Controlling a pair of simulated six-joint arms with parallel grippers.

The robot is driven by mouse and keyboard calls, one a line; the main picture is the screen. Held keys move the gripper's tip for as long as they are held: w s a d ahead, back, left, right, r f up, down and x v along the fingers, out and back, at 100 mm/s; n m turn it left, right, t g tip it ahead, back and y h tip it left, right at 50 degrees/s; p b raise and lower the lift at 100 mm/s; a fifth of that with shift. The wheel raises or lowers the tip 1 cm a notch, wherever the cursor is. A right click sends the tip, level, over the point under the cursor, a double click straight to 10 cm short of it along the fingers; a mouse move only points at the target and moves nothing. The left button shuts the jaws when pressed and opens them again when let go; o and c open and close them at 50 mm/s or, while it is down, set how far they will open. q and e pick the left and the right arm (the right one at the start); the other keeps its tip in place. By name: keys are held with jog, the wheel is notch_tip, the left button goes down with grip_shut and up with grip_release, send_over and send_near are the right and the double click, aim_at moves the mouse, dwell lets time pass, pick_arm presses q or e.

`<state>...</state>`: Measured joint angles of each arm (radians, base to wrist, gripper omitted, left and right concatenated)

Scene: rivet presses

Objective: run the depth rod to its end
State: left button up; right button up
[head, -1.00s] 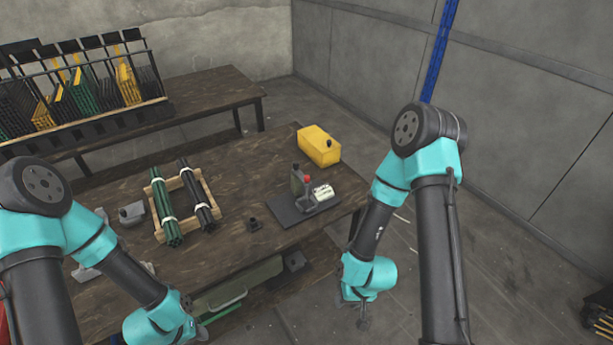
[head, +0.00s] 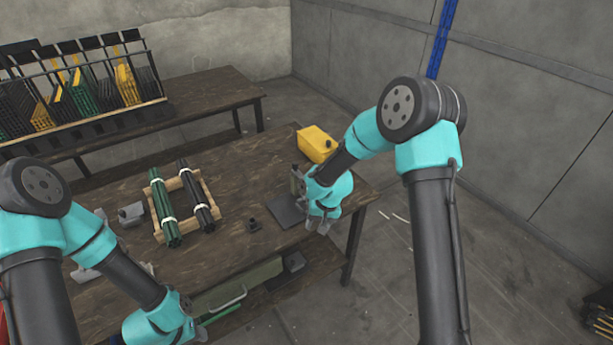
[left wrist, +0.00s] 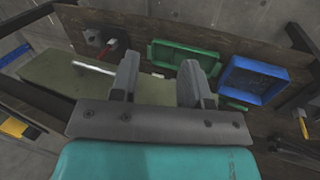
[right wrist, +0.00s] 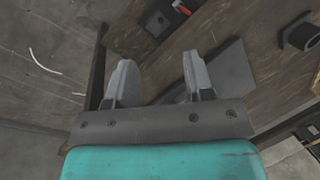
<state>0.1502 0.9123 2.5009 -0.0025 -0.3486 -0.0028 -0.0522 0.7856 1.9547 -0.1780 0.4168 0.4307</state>
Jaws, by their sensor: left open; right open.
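The rivet press stands near the table's right end. Its dark base plate (head: 284,212) shows, and a sliver of its grey body (head: 296,180) is left of my right wrist. The rest is hidden behind my arm, and I cannot make out a depth rod. My right gripper (head: 318,227) is open and empty at the table's right front edge, beside the plate. In the right wrist view, the plate (right wrist: 228,72) lies beyond the right finger of the gripper (right wrist: 160,78). My left gripper (left wrist: 158,78) is open and empty, low at the table's front.
A yellow box (head: 314,142) stands behind the press. A small black socket (head: 254,225) is left of the plate. Green and black rod bundles (head: 165,208) lie on a wooden rack. Green (left wrist: 185,55) and blue trays (left wrist: 253,79) show in the left wrist view.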

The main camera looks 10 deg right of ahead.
jog(key=w+r+m+h, duration=0.1)
jog(key=w+r, duration=0.2)
jog(key=r, duration=0.6)
jog(key=w+r+m+h, duration=0.1)
jog(key=w+r, duration=0.3)
jog(key=r, duration=0.6)
jog(key=w+r+m+h, duration=0.1)
jog(key=w+r, duration=0.3)
jog(key=r, duration=0.5)
jog(key=shift+w+a+r, duration=0.25)
jog(key=shift+a+r, duration=0.05)
jog(key=shift+a, duration=0.05)
jog(key=shift+f, duration=0.1)
notch_tip(320, 180, down, 17)
jog(key=shift+f, duration=0.15)
grip_shut()
